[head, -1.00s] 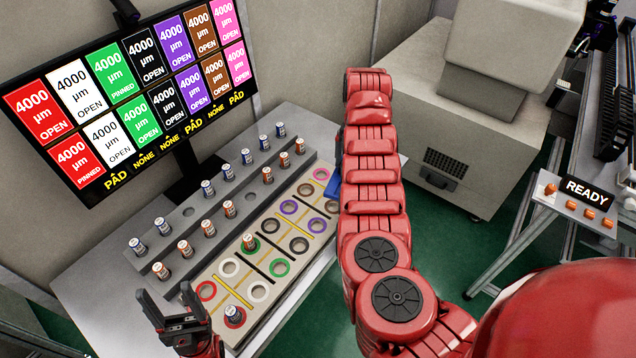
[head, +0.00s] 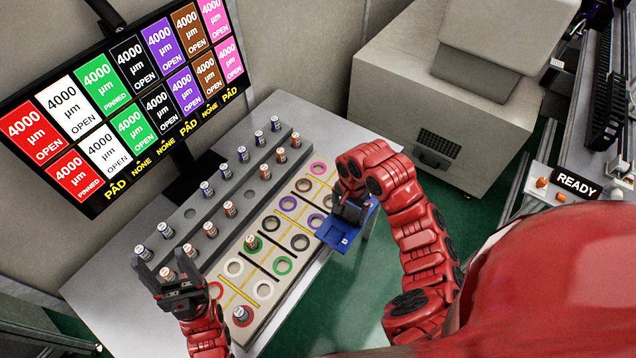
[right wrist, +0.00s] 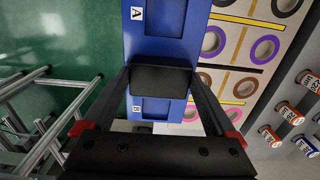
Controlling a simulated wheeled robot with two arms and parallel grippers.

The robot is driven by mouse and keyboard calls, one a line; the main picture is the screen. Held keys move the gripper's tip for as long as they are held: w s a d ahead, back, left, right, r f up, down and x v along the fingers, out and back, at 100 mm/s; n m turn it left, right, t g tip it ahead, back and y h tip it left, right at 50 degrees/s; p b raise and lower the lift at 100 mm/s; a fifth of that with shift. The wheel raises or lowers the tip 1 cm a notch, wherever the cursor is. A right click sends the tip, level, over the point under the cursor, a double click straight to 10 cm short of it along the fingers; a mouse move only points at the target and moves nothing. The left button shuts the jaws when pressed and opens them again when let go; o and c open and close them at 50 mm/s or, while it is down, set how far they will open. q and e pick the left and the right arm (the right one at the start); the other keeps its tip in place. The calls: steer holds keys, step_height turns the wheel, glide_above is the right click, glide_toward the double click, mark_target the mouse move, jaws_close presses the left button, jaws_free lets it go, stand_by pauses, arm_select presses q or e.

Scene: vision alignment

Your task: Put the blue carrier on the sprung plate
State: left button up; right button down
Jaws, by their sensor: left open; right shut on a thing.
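The blue carrier (head: 335,236) is in my right gripper (head: 352,208), at the right edge of the ringed board. In the right wrist view the carrier (right wrist: 160,48) shows two recessed pockets marked A and B, and the jaws (right wrist: 163,82) are shut on the part between them. Whether the carrier touches anything below is unclear. My left gripper (head: 170,270) is open and empty near the front left of the rack. The beige board (head: 262,268) carries coloured rings in cells. I cannot tell which surface is the sprung plate.
A grey stepped rack (head: 190,215) holds several small labelled cylinders. A monitor (head: 130,90) stands behind it. A large beige machine (head: 425,100) is at the back right. A READY panel (head: 577,185) is at the right. Green floor lies beyond the table's right edge.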

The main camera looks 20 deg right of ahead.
steer(key=w+b, duration=0.1)
steer(key=w, duration=0.1)
steer(key=w+a+b, duration=0.1)
steer(key=w, duration=0.1)
steer(key=w+f+b, duration=0.1)
steer(key=w, duration=0.2)
steer(key=shift+a, duration=0.4)
steer(key=w+b, duration=0.1)
steer(key=w, duration=0.1)
steer(key=w+b, duration=0.2)
steer(key=w+a+f+b, duration=0.1)
steer(key=w+b, duration=0.1)
steer(key=shift+a, duration=0.1)
steer(key=shift+w+a+r+p, duration=0.1)
steer(key=shift+w+r+p, duration=0.3)
steer(key=shift+w+r, duration=0.05)
steer(key=shift+w+a+f, duration=0.1)
steer(key=shift+w+a, duration=0.05)
steer(key=shift+w, duration=0.45)
step_height(320, 180, down, 3)
steer(key=shift+f+p, duration=0.1)
steer(key=shift+p, duration=1)
steer(key=shift+w+f, duration=0.1)
steer(key=shift+f, duration=0.05)
steer(key=shift+f, duration=0.1)
